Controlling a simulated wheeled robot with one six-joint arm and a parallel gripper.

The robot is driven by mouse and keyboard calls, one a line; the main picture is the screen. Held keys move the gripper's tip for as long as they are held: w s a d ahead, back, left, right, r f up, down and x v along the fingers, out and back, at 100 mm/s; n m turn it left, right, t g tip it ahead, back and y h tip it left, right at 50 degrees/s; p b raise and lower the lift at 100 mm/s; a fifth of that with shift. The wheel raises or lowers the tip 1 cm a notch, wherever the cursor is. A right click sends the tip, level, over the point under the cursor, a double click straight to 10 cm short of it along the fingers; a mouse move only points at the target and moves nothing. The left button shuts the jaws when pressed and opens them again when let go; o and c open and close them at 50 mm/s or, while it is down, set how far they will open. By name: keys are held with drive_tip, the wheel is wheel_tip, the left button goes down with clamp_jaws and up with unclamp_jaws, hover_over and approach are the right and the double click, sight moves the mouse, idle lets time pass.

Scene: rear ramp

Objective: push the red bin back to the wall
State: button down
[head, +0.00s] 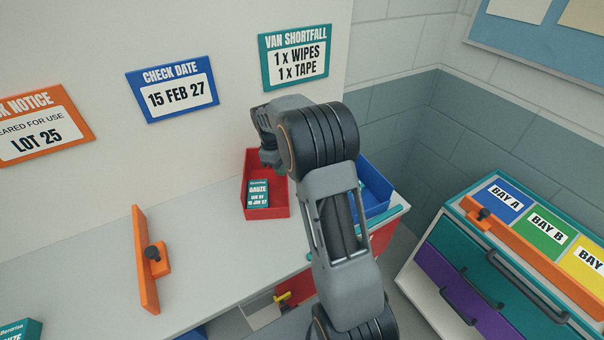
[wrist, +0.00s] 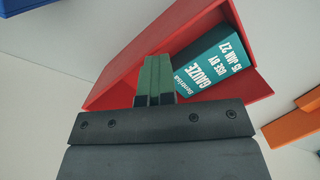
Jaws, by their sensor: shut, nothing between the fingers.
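The red bin (head: 268,213) stands on the light counter close to the wall under the van shortfall sign. It holds a teal gauze box (head: 258,193). My arm hides part of the bin's right side and back, so I cannot tell whether the back touches the wall. In the wrist view the red bin (wrist: 240,87) fills the upper middle, with the gauze box (wrist: 212,62) inside. My gripper (wrist: 154,82) is shut and empty, its fingertips overlapping the bin in that view. I cannot tell whether they touch it. In the head view my arm hides the fingers.
A blue bin (head: 373,190) stands right of the red one, partly behind my arm. An orange upright panel with a black knob (head: 146,259) stands to the left on the counter (head: 95,255). A drawer cabinet (head: 480,270) is at the right. Counter between panel and red bin is clear.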

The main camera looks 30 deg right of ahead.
sight(246, 155)
drive_tip(key=shift+w+a+f, duration=0.1)
drive_tip(key=shift+f, duration=0.1)
drive_tip(key=w+a+r+b, duration=0.1)
drive_tip(key=w+a, duration=0.6)
drive_tip(key=w, duration=0.3)
drive_tip(key=shift+a, duration=0.15)
idle(0.3)
drive_tip(key=shift+r, duration=0.1)
